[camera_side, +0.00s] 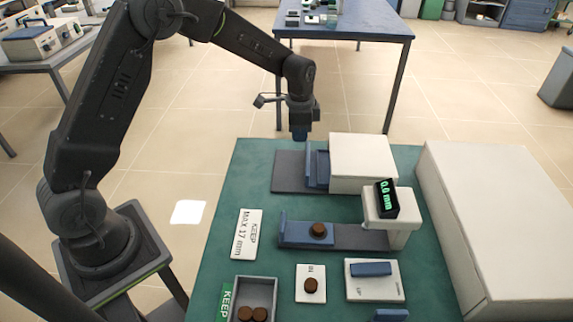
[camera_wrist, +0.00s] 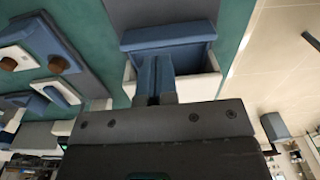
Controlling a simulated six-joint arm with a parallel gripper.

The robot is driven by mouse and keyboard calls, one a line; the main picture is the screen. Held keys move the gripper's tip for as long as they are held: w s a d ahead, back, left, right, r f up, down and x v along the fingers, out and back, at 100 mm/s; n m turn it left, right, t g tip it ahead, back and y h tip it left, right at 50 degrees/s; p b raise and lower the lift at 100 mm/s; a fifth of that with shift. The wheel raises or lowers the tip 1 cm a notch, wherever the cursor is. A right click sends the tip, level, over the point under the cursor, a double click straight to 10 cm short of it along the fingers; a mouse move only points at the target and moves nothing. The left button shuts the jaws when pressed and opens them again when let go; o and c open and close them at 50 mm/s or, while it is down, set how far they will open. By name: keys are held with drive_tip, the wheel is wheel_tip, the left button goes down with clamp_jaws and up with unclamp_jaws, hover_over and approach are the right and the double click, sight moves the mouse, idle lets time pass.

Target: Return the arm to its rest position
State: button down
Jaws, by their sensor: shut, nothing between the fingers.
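My gripper (camera_side: 300,134) hangs pointing down at the end of my raised arm, above the far edge of the green work mat (camera_side: 233,215). Its blue fingers (camera_wrist: 155,78) are shut together with nothing between them. In the side view it is just behind and left of a white box (camera_side: 363,158) with blue upright plates (camera_side: 316,168) at its left end. In the wrist view the fingers overlap this box and a blue plate (camera_wrist: 168,37); the gap between fingers and box cannot be judged.
A white gauge (camera_side: 386,203) reads 0.0 mm beside a brown disc (camera_side: 318,230) on a blue slide. Another disc (camera_side: 311,285) sits on a white plate. A grey tray (camera_side: 271,285) holds two discs. A long white box (camera_side: 490,225) bounds the right. Open floor lies behind the mat.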

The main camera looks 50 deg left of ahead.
drive_tip(key=s+d+r+n+t, duration=0.2)
drive_tip(key=s+r+n, duration=0.2)
drive_tip(key=s+r, duration=0.95)
drive_tip(key=s+d+r+n+t, duration=0.1)
drive_tip(key=s+r+n, duration=0.1)
drive_tip(key=s, duration=0.5)
drive_tip(key=s+r+n+t, duration=0.2)
drive_tip(key=s, duration=0.6)
drive_tip(key=shift+s+d+r, duration=0.15)
drive_tip(key=shift+s+d, duration=0.15)
drive_tip(key=shift+d, duration=0.05)
drive_tip(key=c, duration=1.8)
unclamp_jaws()
